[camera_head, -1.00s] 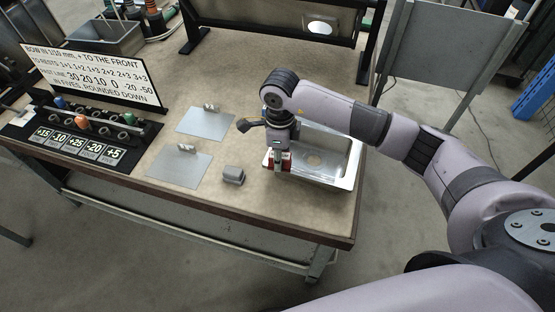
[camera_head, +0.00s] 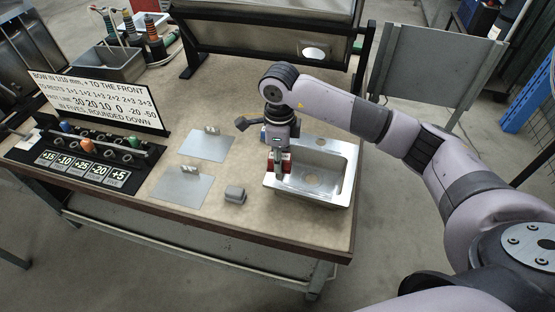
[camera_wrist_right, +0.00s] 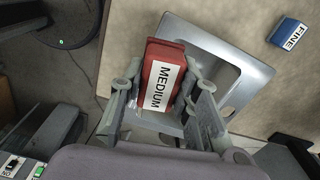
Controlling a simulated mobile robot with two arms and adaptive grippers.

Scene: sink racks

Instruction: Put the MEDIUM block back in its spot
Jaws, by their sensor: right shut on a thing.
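My right gripper (camera_head: 279,165) is shut on the red MEDIUM block (camera_wrist_right: 163,79), which has a white label reading MEDIUM. The block also shows in the head view (camera_head: 286,163), over the left part of the metal sink (camera_head: 342,185). In the wrist view, the sink's rim (camera_wrist_right: 255,75) lies behind the block, and the block appears held above it. The block's lower side is partly hidden by the fingers. My left gripper is not in view. I cannot make out the block's spot.
A blue FINE block (camera_wrist_right: 290,33) lies on the table beside the sink. A sign (camera_head: 95,103) and a rack of labelled slots (camera_head: 85,165) stand at the far left.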

